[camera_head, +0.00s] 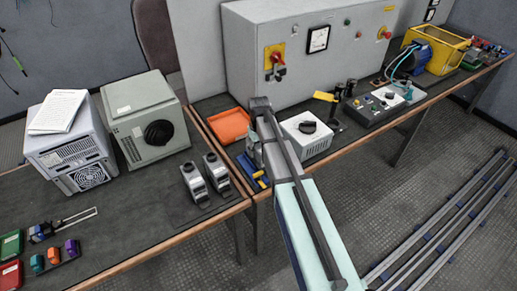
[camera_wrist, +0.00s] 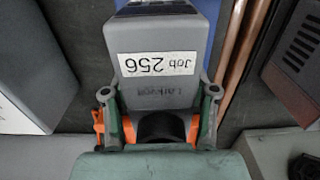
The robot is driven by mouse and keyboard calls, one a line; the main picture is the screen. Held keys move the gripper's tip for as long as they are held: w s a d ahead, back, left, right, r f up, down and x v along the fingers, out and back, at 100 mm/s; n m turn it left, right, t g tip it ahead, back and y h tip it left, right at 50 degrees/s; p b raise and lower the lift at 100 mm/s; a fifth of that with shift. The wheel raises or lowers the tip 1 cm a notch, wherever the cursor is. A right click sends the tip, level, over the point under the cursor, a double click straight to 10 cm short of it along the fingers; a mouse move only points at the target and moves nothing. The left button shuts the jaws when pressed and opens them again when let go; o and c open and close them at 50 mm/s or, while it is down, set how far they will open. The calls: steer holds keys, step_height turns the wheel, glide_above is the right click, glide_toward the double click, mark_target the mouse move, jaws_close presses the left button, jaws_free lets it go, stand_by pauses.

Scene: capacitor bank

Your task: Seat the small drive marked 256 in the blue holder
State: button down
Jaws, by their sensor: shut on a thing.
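A grey small drive with a white label reading "Job 256" (camera_wrist: 155,64) fills the middle of the wrist view, its text upside down. My gripper (camera_wrist: 160,98) is shut on it, with one finger on each side. In the head view my gripper (camera_head: 257,135) is above the left end of the right-hand bench, and the drive there is mostly hidden by the arm. The blue holder (camera_head: 249,171), with yellow parts beside it, lies on that bench just below and left of my gripper. The arm partly covers it. I cannot tell whether the drive touches the holder.
Two similar grey drives (camera_head: 193,184) stand on the left bench near its edge. An orange tray (camera_head: 229,125) lies behind the holder, and a white box with a black knob (camera_head: 306,133) stands to its right. A tall grey cabinet (camera_head: 300,60) is behind.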

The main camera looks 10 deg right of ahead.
steer(key=shift+c, duration=1.2)
jaws_free()
step_height(320, 180, up, 12)
steer(key=shift+r, duration=0.1)
